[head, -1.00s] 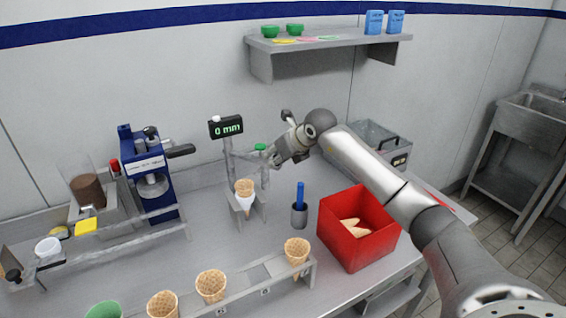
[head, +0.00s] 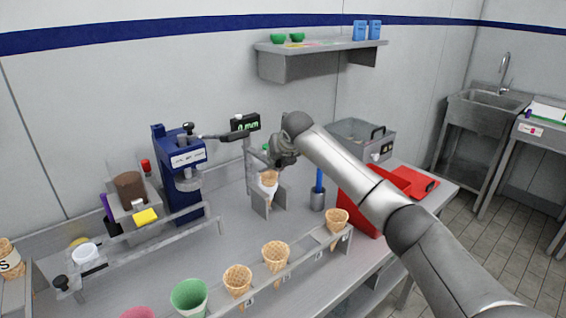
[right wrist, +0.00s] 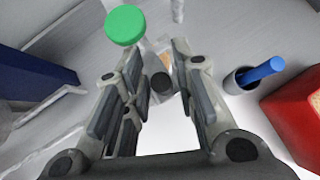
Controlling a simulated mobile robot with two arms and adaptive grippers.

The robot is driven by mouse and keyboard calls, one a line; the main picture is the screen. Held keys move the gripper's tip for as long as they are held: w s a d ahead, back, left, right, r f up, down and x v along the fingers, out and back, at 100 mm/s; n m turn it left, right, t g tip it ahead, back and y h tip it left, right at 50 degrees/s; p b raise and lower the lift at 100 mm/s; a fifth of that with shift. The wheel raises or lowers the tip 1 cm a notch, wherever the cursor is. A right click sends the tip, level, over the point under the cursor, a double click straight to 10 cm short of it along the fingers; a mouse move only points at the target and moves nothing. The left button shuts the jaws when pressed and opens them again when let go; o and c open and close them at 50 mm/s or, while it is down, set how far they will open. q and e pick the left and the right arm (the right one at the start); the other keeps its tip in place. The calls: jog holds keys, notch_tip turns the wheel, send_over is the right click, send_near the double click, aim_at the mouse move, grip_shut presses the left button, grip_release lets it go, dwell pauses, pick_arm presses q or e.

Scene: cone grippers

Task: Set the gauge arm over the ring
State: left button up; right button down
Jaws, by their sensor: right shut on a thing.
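The gauge stands at the back of the counter, with a dark display (head: 245,122) on a grey post; its reading is hard to make out. Its green knob (right wrist: 125,24) shows clearly in the right wrist view. A cone in a white sleeve (head: 268,187) sits upright in the metal stand (head: 259,203) below; the ring itself is mostly hidden. My right gripper (right wrist: 162,84) is above and beside that cone, its fingers around a dark round end, apparently of the gauge arm (right wrist: 160,82). The cone shows blurred beyond it. My left gripper is not in view.
A blue press (head: 183,165) stands left of the gauge. A metal cup with a blue-handled tool (head: 318,200) and a red bin (head: 356,208) stand to the right. A rack holding several cones (head: 275,255) runs along the front.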

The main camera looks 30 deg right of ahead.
jog(key=shift+f, duration=0.2)
dwell(0.3)
jog(key=c, duration=1.5)
grip_release()
jog(key=shift+o, duration=0.4)
jog(key=shift+a, duration=0.1)
jog(key=v, duration=1.2)
jog(key=shift+a, duration=0.1)
jog(key=shift+f, duration=0.15)
